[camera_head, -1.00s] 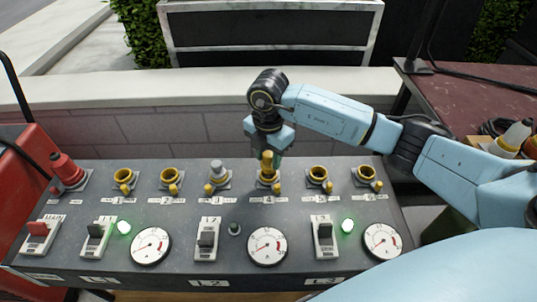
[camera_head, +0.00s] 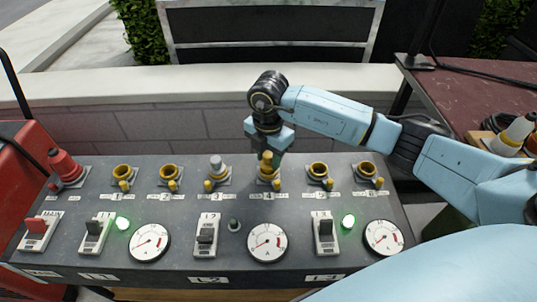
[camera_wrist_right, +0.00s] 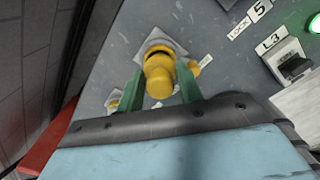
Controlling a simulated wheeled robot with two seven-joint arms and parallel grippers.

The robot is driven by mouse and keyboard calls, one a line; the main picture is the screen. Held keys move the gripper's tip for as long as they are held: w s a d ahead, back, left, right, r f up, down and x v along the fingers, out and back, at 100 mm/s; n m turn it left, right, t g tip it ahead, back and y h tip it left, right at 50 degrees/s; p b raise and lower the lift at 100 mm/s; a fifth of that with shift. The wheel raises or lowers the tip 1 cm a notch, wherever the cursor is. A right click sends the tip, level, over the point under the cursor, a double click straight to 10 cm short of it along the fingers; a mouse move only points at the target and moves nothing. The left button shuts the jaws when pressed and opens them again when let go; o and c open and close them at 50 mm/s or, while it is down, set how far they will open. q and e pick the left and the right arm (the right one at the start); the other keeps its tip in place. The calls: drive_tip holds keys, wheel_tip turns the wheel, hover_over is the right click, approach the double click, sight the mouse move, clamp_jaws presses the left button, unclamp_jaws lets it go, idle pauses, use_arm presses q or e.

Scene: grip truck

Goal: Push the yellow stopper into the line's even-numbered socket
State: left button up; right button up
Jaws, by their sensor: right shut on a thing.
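My right gripper (camera_head: 268,148) comes down from above on the socket marked 4 (camera_head: 268,184), in the L2 section of the grey panel. It is shut on the yellow stopper (camera_head: 267,163). In the right wrist view, the yellow stopper (camera_wrist_right: 160,78) sits between the two green fingers (camera_wrist_right: 160,88), in line with the yellow socket collar (camera_wrist_right: 158,50). The stopper is upright at the socket mouth; how deep it sits is hidden. The neighbouring socket to the left holds a grey stopper (camera_head: 217,165). My left gripper is not in view.
Open yellow sockets (camera_head: 318,170) stand on both sides along the panel (camera_head: 180,230). Switches, dials (camera_head: 267,242) and green lamps (camera_head: 348,221) fill the front. A low wall (camera_head: 200,92) runs behind.

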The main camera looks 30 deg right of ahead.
sight(269, 154)
drive_tip(key=shift+f+b, duration=0.35)
drive_tip(key=shift+f, duration=0.45)
drive_tip(key=o, duration=1.1)
drive_tip(key=shift+o, duration=0.3)
drive_tip(key=shift+o, duration=1.2)
drive_tip(key=shift+r, duration=0.1)
drive_tip(key=shift+r+p, duration=2.4)
drive_tip(key=shift+r, duration=0.1)
